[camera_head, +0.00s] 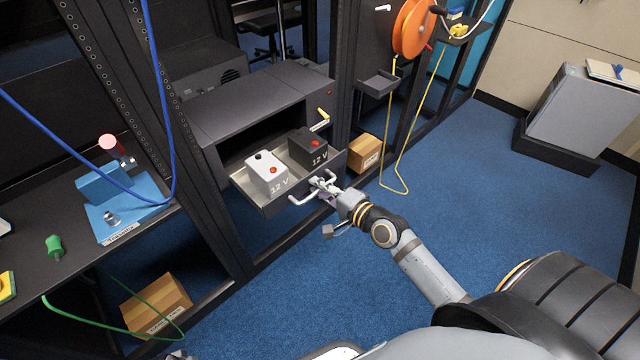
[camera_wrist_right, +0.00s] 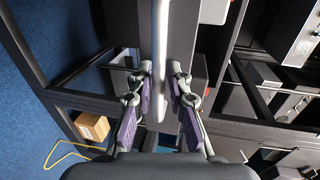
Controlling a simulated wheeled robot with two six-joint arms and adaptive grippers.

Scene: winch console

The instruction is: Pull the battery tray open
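The battery tray (camera_head: 262,202) is a grey drawer standing partly out of a dark cabinet (camera_head: 250,100). A white battery (camera_head: 266,175) and a black battery (camera_head: 308,147), both marked 12 V, stand in it. A pale bar handle (camera_head: 300,199) runs along the tray's front. My right gripper (camera_head: 322,184) is at the handle. In the right wrist view the handle (camera_wrist_right: 160,45) passes between the fingertips of my right gripper (camera_wrist_right: 160,80), which close on it from both sides. A small grey piece at the bottom edge of the head view may be my left gripper (camera_head: 180,355); its fingers are not clear.
A cardboard box (camera_head: 366,152) stands on the floor right of the tray. A yellow cable (camera_head: 393,187) hangs from an orange reel (camera_head: 411,28). Blue carpet in front of the tray is clear.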

